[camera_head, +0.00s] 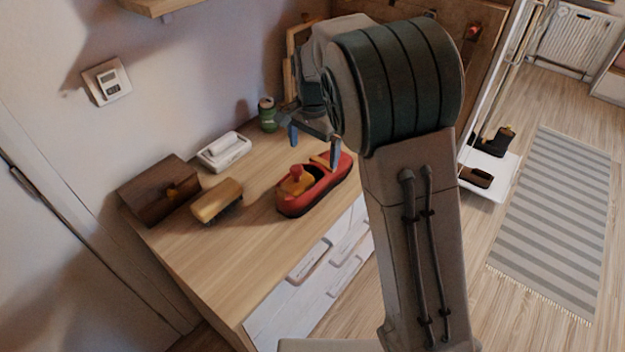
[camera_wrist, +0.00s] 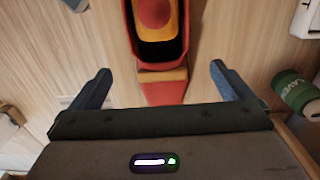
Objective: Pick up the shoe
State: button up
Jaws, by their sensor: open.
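A red shoe (camera_head: 314,186) with an orange-yellow part and a dark opening lies on the wooden dresser top (camera_head: 262,240), near its front edge. My gripper (camera_head: 314,148) is open and empty, with its fingers pointing down over the far right end of the shoe. In the wrist view the shoe (camera_wrist: 158,52) runs from the top edge toward the gripper. The two fingers of my gripper (camera_wrist: 160,82) stand wide apart, one on each side of the shoe. I cannot tell the exact height gap between fingertips and shoe.
A brush (camera_head: 216,201), a dark wooden box (camera_head: 157,188), a white device (camera_head: 223,151) and a green can (camera_head: 267,114) stand on the dresser, left of and behind the shoe. Dark shoes (camera_head: 494,140) sit on a white rack to the right, beside a striped rug (camera_head: 560,215).

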aim_at(313, 170)
notch_tip(313, 170, down, 10)
jog(key=shift+f+p, duration=0.1)
jog(key=shift+p, duration=0.45)
jog(key=c, duration=1.1)
